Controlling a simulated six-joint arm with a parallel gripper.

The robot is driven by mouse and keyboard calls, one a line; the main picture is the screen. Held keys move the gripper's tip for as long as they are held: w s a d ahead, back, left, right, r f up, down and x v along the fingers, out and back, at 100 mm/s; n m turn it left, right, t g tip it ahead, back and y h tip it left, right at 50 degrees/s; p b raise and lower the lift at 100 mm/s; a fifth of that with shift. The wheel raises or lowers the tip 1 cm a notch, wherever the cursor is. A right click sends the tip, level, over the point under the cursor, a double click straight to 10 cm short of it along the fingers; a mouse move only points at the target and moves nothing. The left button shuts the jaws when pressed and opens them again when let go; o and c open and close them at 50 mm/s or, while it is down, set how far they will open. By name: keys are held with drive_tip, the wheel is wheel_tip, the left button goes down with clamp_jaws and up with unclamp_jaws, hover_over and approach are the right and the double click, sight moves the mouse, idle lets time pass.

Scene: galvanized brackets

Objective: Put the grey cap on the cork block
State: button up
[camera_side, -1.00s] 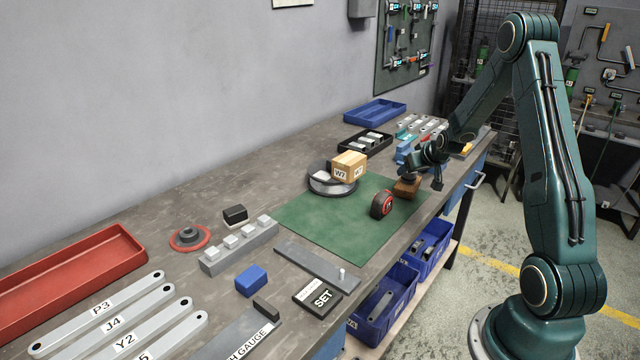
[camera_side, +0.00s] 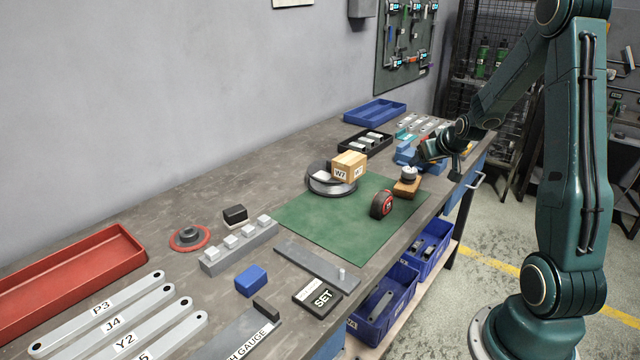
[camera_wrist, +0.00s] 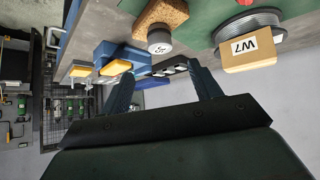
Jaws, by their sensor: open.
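The cork block (camera_side: 406,188) is a small brown block at the right edge of the green mat. The grey cap (camera_side: 409,175), round with a pale top, sits on top of it and touches it. In the wrist view the picture is roughly upside down: the cap (camera_wrist: 159,40) shows its pale marked face against the speckled cork block (camera_wrist: 168,13). My gripper (camera_side: 450,165) is to the right of the cap and apart from it. In the wrist view my gripper's fingers (camera_wrist: 164,75) are spread, with nothing between them.
A red and black tape measure (camera_side: 382,204) stands on the green mat (camera_side: 325,218) just left of the cork block. A blue object (camera_side: 405,153) and a black tray (camera_side: 364,139) lie behind.

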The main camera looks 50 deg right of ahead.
idle(0.4)
drive_tip(key=a+r+n+y, duration=0.1)
drive_tip(key=a+r, duration=0.3)
drive_tip(key=a, duration=0.3)
drive_tip(key=s+a+r+n+y, duration=0.1)
drive_tip(key=a+r, duration=0.2)
drive_tip(key=a, duration=0.5)
drive_tip(key=a+r+n+y, duration=0.1)
drive_tip(key=a+r+n, duration=0.1)
drive_tip(key=a+r, duration=0.35)
drive_tip(key=s+a+r+n+g+y, duration=0.1)
drive_tip(key=s+a+n+y, duration=0.1)
drive_tip(key=s+a, duration=1.3)
drive_tip(key=shift+s+r+y, duration=0.25)
drive_tip(key=shift+y, duration=0.05)
